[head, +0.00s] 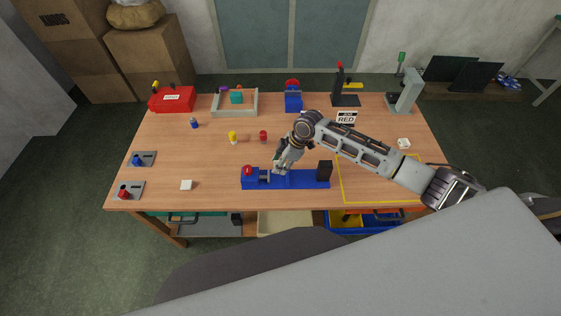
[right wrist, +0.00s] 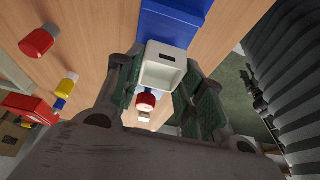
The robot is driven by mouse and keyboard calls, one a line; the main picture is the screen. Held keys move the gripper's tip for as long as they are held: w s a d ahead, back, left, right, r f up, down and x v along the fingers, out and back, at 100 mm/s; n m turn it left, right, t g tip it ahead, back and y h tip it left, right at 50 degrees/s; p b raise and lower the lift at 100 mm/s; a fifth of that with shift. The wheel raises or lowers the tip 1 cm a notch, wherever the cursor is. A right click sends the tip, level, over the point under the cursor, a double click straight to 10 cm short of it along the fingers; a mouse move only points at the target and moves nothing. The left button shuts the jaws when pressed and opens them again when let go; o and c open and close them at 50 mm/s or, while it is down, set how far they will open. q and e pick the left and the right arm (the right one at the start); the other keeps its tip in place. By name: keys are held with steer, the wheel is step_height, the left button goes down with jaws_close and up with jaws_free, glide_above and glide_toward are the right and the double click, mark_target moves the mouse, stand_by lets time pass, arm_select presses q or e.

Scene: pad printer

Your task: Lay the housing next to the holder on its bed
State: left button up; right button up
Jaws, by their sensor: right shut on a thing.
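My right gripper (head: 279,168) is over the blue bed (head: 308,179) at the front middle of the table. In the right wrist view its fingers (right wrist: 160,90) are shut on the white, box-like housing (right wrist: 163,68), which has a hollow face. The blue bed (right wrist: 172,25) shows beyond the housing; I cannot tell if they touch. At the bed's left end is a blue block with a red knob (head: 248,170), and a grey holder-like part (head: 265,176) beside it. A black block (head: 324,170) stands at its right end. My left gripper is out of view.
A white piece (head: 187,185) lies left of the bed, another (head: 404,143) at right. A yellow-topped piece (head: 233,138) and red piece (head: 263,135) stand behind the bed. A yellow outline (head: 343,183) marks mostly clear table. A "RED" sign (head: 347,118) stands behind my arm.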

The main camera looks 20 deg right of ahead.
steer(key=shift+f+b, duration=1.05)
steer(key=shift+f, duration=1.35)
steer(key=shift+f+b, duration=0.55)
steer(key=shift+f, duration=0.6)
steer(key=o, duration=0.9)
steer(key=shift+r, duration=0.15)
steer(key=shift+r+p, duration=2.95)
steer(key=shift+p, duration=0.1)
steer(key=shift+s+f, duration=0.1)
